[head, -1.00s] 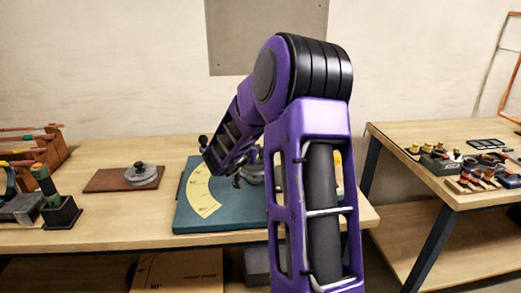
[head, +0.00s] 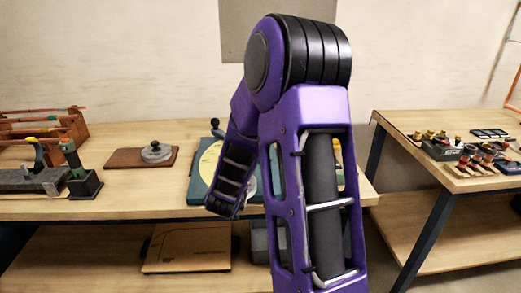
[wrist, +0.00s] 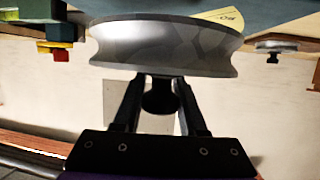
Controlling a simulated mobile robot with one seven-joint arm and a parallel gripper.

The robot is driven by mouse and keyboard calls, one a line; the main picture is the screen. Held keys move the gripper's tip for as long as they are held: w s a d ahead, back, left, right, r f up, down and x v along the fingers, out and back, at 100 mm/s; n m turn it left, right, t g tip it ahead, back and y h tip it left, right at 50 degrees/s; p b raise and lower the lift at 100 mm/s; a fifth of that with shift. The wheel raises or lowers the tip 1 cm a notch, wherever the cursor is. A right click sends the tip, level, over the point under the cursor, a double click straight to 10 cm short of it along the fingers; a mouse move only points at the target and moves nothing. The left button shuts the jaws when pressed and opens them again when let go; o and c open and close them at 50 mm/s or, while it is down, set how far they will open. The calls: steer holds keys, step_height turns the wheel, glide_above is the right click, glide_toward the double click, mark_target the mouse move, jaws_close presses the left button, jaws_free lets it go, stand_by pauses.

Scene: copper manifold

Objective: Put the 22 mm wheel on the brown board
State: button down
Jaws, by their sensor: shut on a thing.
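My gripper (wrist: 158,84) is shut on the central post of a grey metal wheel (wrist: 165,50) with a grooved rim, seen close up in the wrist view. No size mark is readable on it. The brown board (head: 122,160) lies on the long table, left of my arm. Another grey wheel with a dark knob (head: 157,153) rests on the board's right part.
A teal base (head: 197,188) with a yellow angle scale stands right of the brown board, partly behind my arm. A dark holder with a green handle (head: 75,168) stands to the left. A second table (head: 400,125) at right carries several small fittings.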

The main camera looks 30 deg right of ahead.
steer(key=s+a+f+n+t+y, duration=0.1)
steer(key=a+f+n+y, duration=0.2)
steer(key=a, duration=0.5)
steer(key=s+a+f+n+t+y, duration=0.1)
steer(key=a+f+n+y, duration=0.2)
steer(key=a, duration=0.5)
steer(key=shift+f+n+y, duration=0.3)
steer(key=shift+f+y, duration=0.5)
steer(key=shift+f, duration=0.15)
steer(key=shift+s+d, duration=0.1)
steer(key=shift+s, duration=0.05)
